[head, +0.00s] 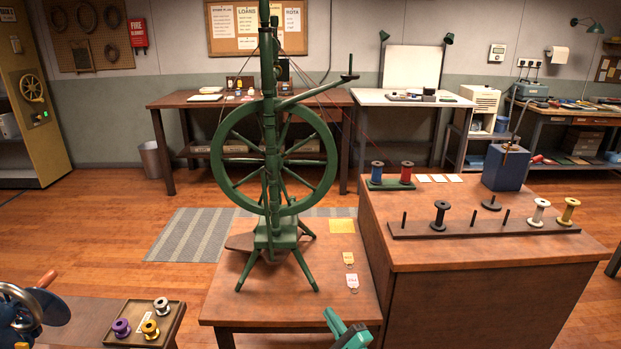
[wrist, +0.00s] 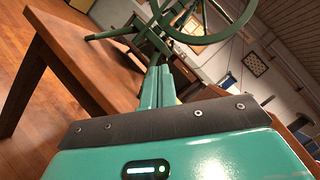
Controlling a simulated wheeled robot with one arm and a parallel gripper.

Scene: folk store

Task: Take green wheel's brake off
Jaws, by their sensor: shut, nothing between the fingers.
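The green spinning wheel (head: 273,155) stands upright on splayed legs on a low wooden table (head: 225,305). A dark green arm with a small upright knob (head: 348,77) sticks out to the right near the wheel's top. I cannot tell which part is the brake. My teal gripper (head: 336,322) is at the bottom of the head view, in front of the table's near edge and apart from the wheel. In the wrist view, my fingers (wrist: 160,84) are together and empty, with the green wheel (wrist: 205,20) beyond them.
A wooden counter (head: 480,250) with a spool rack (head: 490,228), blue and red spools and a blue box (head: 506,168) stands to the right. A tray of spools (head: 140,325) is at left. Two tags (head: 351,270) lie on the table, whose front is clear.

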